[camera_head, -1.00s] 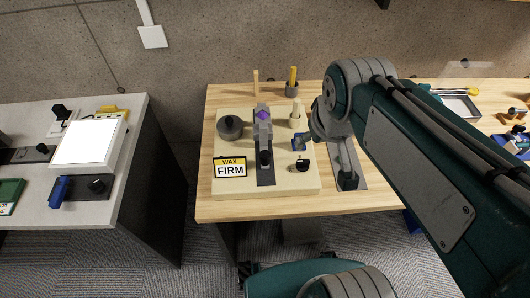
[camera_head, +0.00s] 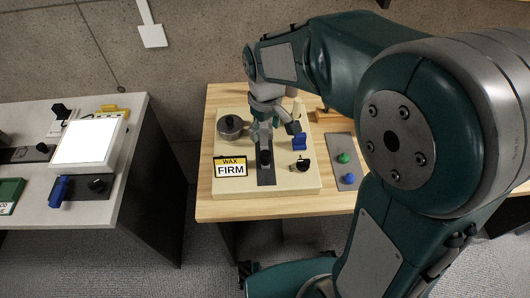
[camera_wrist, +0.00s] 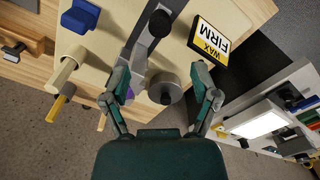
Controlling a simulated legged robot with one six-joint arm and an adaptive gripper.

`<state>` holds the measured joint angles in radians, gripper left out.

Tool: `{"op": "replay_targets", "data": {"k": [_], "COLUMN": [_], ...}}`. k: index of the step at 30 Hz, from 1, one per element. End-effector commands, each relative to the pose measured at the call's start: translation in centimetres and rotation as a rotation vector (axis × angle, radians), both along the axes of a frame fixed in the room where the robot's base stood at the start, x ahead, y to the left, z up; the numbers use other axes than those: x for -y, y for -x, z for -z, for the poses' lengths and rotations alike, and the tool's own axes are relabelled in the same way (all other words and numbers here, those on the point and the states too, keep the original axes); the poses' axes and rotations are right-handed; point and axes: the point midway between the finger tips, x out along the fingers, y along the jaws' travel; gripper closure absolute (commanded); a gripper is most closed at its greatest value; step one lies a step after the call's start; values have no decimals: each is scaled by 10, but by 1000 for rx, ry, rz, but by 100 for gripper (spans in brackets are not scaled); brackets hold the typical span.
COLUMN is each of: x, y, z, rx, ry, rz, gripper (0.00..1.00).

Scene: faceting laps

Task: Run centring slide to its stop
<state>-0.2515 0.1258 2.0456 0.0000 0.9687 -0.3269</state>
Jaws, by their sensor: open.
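The centring slide is a grey block assembly on a dark rail (camera_head: 266,176), running front to back on a cream base (camera_head: 225,194). A black knob (camera_head: 265,158) stands at its near end; the knob also shows in the wrist view (camera_wrist: 160,23). A purple piece (camera_wrist: 129,96) sits at the far end, partly behind a finger in the wrist view and hidden in the head view. My gripper (camera_head: 275,132) is open above the slide's far half. In the wrist view its fingers (camera_wrist: 161,76) spread over the slide and the round grey pot. I cannot tell whether either finger touches anything.
The round grey pot (camera_head: 230,126) stands left of the rail. A WAX FIRM sign (camera_head: 230,168) stands front left. A blue block (camera_head: 299,142) and a black knob piece (camera_head: 303,165) are to the right. A plate with green and blue knobs (camera_head: 345,172) lies beyond the base.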

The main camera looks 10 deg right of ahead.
Motion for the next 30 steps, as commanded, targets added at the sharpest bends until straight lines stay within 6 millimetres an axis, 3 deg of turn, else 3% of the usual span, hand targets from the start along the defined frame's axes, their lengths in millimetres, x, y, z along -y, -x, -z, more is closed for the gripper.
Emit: {"op": "replay_targets", "data": {"k": [5,19,24,30], "x": [0,0,0,0], "y": [0,0,0,0], "z": [14,95,107,109], "rx": [-5,-5,-3,-2], "ry": [1,1,1,0], "rz": [-3,-1,-1,-1], "gripper": [22,22,22,22]}}
